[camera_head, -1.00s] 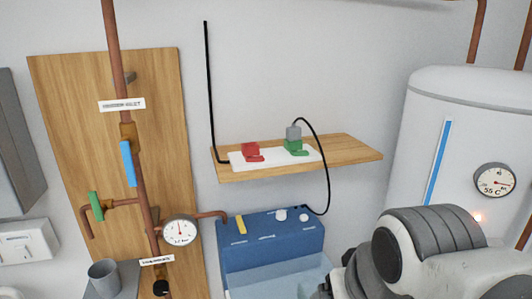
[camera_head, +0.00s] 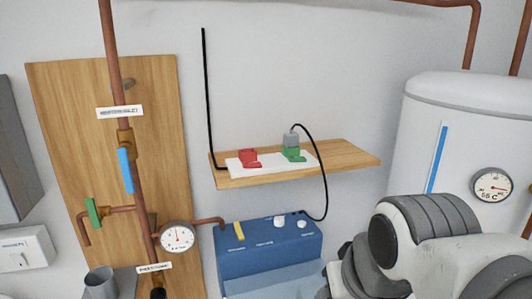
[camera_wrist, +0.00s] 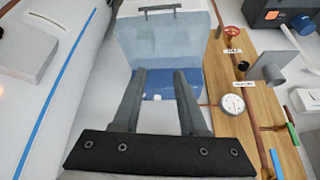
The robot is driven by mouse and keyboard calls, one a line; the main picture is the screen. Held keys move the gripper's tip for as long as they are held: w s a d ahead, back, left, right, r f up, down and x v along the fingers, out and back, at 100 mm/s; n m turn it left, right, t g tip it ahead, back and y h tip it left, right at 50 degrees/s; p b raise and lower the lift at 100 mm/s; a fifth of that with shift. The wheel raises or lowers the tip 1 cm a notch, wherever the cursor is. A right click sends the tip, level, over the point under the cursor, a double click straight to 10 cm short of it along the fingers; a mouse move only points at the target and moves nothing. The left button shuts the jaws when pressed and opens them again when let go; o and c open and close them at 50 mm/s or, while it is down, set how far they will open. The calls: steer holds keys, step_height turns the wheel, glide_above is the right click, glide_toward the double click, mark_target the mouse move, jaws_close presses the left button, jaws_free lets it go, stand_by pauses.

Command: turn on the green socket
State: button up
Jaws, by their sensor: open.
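The green socket (camera_head: 293,155) sits at the right part of a white power strip (camera_head: 274,162) on a wooden wall shelf. A grey plug (camera_head: 291,139) with a black cable stands in it. A red socket (camera_head: 249,157) is beside it on the left. Each socket has a small coloured switch piece at its front, whose position I cannot tell. My gripper (camera_wrist: 160,75) shows in the wrist view with its two fingers apart and nothing between them. It points toward the blue-topped water container, away from the sockets, which the wrist view does not show.
Below the shelf (camera_head: 350,155) stands a blue box (camera_head: 268,247) with a clear tank. A wooden board (camera_head: 70,110) with copper pipes, valves and a gauge (camera_head: 177,237) is at left. A white boiler (camera_head: 450,130) is at right.

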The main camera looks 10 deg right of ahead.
steer(key=shift+t+y, duration=0.4)
steer(key=shift+y, duration=0.1)
steer(key=w+r, duration=0.9)
steer(key=shift+w+r, duration=0.1)
steer(key=shift+w, duration=0.15)
jaws_close()
steer(key=w+d+r+n+t+y, duration=0.1)
steer(key=w+d+r+t, duration=0.1)
steer(key=w+r, duration=1)
steer(key=w+b, duration=0.1)
steer(key=w, duration=0.3)
steer(key=shift+d+n+y, duration=0.3)
steer(key=shift+d, duration=0.1)
